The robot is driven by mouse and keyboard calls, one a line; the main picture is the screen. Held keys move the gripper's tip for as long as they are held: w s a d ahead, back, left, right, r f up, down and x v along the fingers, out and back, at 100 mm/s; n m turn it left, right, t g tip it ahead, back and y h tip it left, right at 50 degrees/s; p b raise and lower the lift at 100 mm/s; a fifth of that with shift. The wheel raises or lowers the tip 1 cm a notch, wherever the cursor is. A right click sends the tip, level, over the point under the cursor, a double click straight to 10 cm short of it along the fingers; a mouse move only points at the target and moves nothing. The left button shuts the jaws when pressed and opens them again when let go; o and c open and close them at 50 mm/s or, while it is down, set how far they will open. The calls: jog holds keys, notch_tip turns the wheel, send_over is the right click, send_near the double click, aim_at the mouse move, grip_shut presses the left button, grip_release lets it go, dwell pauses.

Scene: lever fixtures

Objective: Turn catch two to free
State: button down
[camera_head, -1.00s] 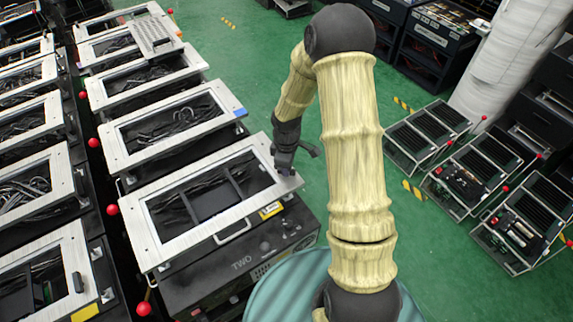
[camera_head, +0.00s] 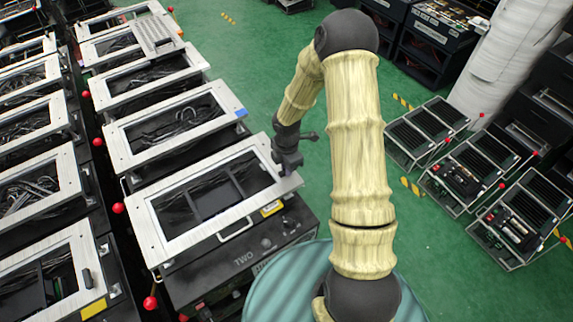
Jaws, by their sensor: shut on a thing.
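The unit marked TWO (camera_head: 243,259) stands in front of me, a dark box with a silver-framed top (camera_head: 185,250) and a handle on its front face. My gripper (camera_head: 291,164) is at the right end of that silver frame, low over its far right corner. It is shut on a small dark part there, which I take to be the catch (camera_head: 286,174). My gripper covers most of this part, so its angle cannot be told.
Other silver-framed units stand in rows behind and to the left, with red balls (camera_head: 118,208) between the rows. Several racks (camera_head: 510,225) stand on the right. Green floor (camera_head: 250,75) is open behind my arm.

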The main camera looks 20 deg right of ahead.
dwell(0.3)
jog(key=c, duration=1.4)
grip_release()
jog(key=shift+c, duration=0.2)
notch_tip(320, 180, up, 17)
jog(key=b, duration=0.1)
jog(key=shift+r, duration=0.2)
